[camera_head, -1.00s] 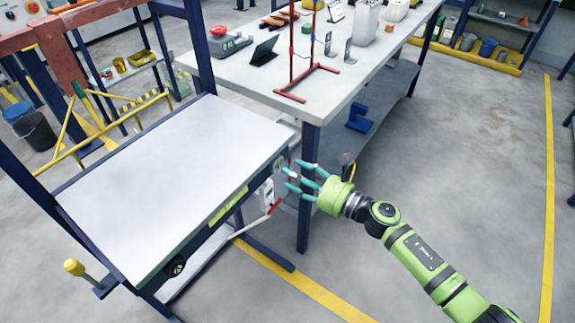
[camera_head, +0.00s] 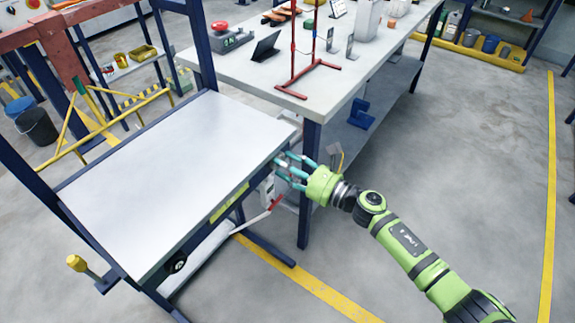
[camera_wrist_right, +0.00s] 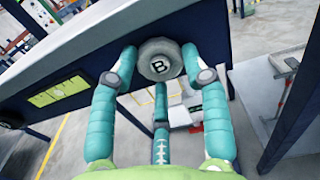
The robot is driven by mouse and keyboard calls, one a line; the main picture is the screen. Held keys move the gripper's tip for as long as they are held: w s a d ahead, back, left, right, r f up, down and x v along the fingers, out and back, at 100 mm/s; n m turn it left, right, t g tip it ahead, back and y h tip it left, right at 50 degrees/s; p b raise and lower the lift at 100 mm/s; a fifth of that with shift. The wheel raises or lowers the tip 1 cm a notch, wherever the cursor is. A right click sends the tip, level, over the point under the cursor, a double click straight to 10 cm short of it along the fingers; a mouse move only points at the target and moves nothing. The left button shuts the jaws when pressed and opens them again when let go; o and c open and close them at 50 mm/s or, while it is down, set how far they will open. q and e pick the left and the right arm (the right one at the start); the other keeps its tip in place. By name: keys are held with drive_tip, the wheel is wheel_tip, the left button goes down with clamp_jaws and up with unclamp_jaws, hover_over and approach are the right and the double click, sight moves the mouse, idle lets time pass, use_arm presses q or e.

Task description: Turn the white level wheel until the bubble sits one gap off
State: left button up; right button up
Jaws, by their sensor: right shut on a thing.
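A pale grey round wheel marked B (camera_wrist_right: 160,67) sits on the dark blue edge of the table in the right wrist view. My right gripper (camera_head: 287,166) is at this edge, at the table's right corner. Its teal fingers (camera_wrist_right: 160,78) are shut on the wheel, one on each side and one below. A yellow-green level strip (camera_head: 229,203) is on the table's side rail; it also shows in the right wrist view (camera_wrist_right: 57,92). Its bubble is too small to read. A black wheel (camera_head: 176,265) is at the near end of the same rail. My left gripper is not in view.
The white tabletop (camera_head: 170,180) is bare. A grey workbench (camera_head: 235,75) with a red stand (camera_head: 307,80) is just behind my gripper. A white box (camera_head: 267,190) and a red-handled lever (camera_head: 270,207) hang below the wheel. Open floor is to the right.

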drive_tip(key=shift+f, duration=0.1)
drive_tip(key=shift+s+f+m+p, duration=0.1)
drive_tip(key=shift+m+p, duration=0.4)
drive_tip(key=shift+m, duration=3.15)
drive_tip(key=shift+s+f+m+p, duration=0.1)
drive_tip(key=shift+m+p, duration=0.4)
drive_tip(key=shift+m, duration=3.15)
drive_tip(key=shift+a, duration=0.1)
drive_tip(key=o, duration=0.9)
drive_tip(key=shift+c, duration=0.2)
drive_tip(key=shift+r, duration=0.2)
